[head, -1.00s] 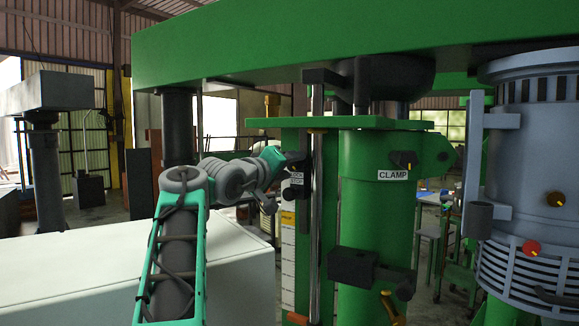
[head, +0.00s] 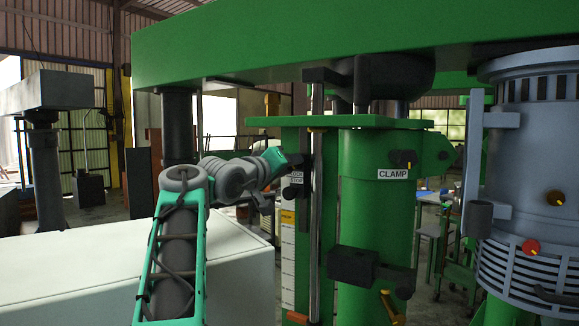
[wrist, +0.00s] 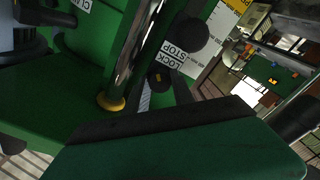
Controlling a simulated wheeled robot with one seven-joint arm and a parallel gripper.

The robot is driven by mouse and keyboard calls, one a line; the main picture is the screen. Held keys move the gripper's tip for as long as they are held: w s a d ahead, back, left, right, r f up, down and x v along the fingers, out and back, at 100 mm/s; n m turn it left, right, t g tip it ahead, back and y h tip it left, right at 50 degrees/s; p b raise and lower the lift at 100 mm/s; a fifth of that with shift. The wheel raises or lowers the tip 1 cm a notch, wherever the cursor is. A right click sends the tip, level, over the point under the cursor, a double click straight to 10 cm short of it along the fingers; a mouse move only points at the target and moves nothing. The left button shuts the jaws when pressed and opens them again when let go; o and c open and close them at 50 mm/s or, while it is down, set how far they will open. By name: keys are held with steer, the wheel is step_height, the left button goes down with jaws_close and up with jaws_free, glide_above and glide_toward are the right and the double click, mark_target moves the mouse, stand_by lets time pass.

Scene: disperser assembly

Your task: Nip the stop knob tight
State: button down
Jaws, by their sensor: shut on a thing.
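The stop knob (wrist: 158,80) is a small black knob with a yellow mark, beside the white LOCK STOP label (wrist: 170,60) in the wrist view. In the head view the label (head: 297,180) is partly covered, and the knob is hidden behind my gripper (head: 297,162). My gripper is at the green column, just above the label, and shut on the stop knob. In the wrist view, a dark edge and green body of my gripper (wrist: 165,122) fill the lower part, and the fingertip contact is not clear.
A shiny vertical rod (head: 316,210) stands right beside my gripper. A round black knob (wrist: 192,38) and a yellow and white scale (head: 288,250) are close by. The CLAMP knob (head: 402,159) is to the right. A green beam (head: 350,40) hangs overhead.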

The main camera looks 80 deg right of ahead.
steer(key=shift+m, duration=0.8)
steer(key=shift+r, duration=0.1)
steer(key=c, duration=1.1)
jaws_free()
steer(key=b+v, duration=0.1)
steer(key=v, duration=0.6)
steer(key=shift+w+a, duration=0.15)
steer(key=shift+a, duration=0.25)
steer(key=shift+w, duration=0.1)
